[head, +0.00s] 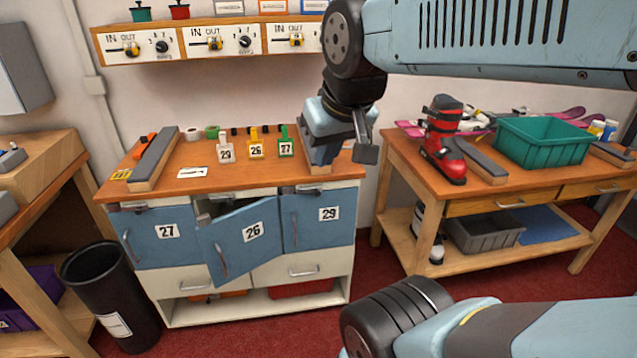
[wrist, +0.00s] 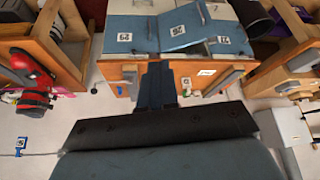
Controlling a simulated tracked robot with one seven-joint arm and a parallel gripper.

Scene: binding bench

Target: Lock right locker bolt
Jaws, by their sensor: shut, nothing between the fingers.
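The right locker door (head: 318,217) is blue, carries the number 29 and looks closed under the bench top. A small metal bolt (head: 308,188) sits at its top edge; its exact position is too small to tell. The same door shows upside down in the wrist view (wrist: 124,38). My gripper (head: 366,152) hangs above and right of the bench's right end, apart from the door and bolt. Its dark fingers are together and empty in the wrist view (wrist: 157,78).
The middle door 26 (head: 247,238) stands ajar, swung outward. Door 27 (head: 165,232) is closed. Three numbered tags (head: 256,146) stand on the bench top (head: 215,180). A black bin (head: 108,295) is at left; a second bench (head: 405,160) is at right, with floor between.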

